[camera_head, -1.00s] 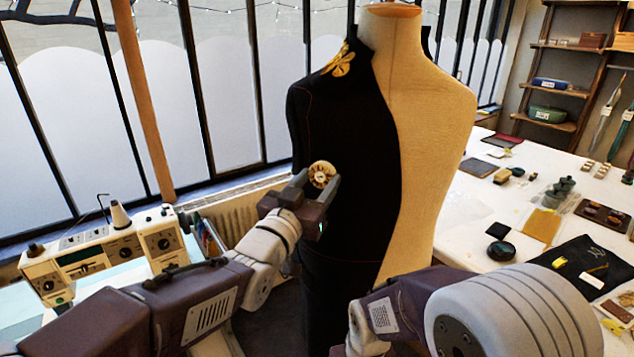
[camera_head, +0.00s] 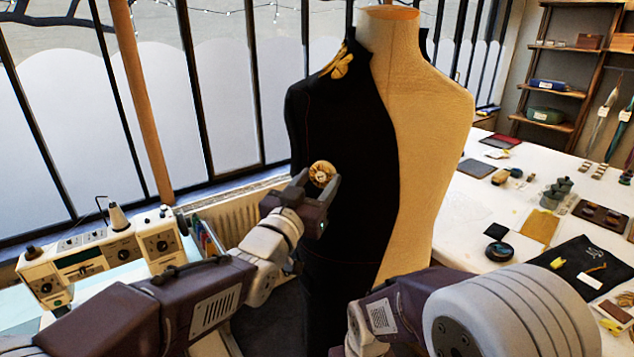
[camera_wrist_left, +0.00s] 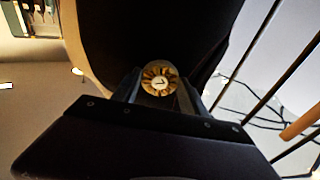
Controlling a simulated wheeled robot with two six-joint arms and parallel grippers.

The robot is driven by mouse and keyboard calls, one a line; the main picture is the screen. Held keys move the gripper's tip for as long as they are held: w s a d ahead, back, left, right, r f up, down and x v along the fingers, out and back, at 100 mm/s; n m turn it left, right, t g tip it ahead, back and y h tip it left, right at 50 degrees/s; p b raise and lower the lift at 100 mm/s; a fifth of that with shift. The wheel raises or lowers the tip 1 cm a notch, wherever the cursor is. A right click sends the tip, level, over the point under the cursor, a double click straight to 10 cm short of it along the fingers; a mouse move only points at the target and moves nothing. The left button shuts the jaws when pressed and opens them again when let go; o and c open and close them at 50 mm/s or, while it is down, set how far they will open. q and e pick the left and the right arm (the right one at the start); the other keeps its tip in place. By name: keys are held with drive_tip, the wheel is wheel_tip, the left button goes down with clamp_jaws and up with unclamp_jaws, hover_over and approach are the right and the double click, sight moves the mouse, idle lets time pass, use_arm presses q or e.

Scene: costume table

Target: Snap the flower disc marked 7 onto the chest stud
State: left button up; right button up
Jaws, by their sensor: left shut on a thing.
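The flower disc (camera_head: 321,174) is a round gold piece with a pale centre. My left gripper (camera_head: 318,184) is shut on it and holds it at the chest of the black half-jacket (camera_head: 345,220) on the dress form (camera_head: 435,130). In the left wrist view the disc (camera_wrist_left: 158,79) sits between the two fingertips, its face showing a dark mark on the pale centre. I cannot tell whether the disc touches the cloth. The chest stud is not visible. The right arm's links show at the lower right, but its gripper is out of view.
A white table (camera_head: 470,225) with small tools, pots and cloth pieces stands to the right. A sewing machine (camera_head: 105,255) is at the left. Gold leaf trim (camera_head: 338,65) decorates the jacket collar. Windows stand behind.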

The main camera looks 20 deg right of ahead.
use_arm(q)
drive_tip(key=o, duration=1.8)
drive_tip(key=shift+w+d, duration=0.1)
drive_tip(key=shift+o, duration=0.2)
drive_tip(key=shift+s+a+b, duration=0.45)
drive_tip(key=shift+s, duration=0.05)
drive_tip(key=b+v, duration=0.2)
drive_tip(key=v, duration=0.4)
drive_tip(key=shift+s+a+r+b, duration=0.25)
drive_tip(key=shift+s+r+b, duration=0.05)
drive_tip(key=shift+r, duration=0.2)
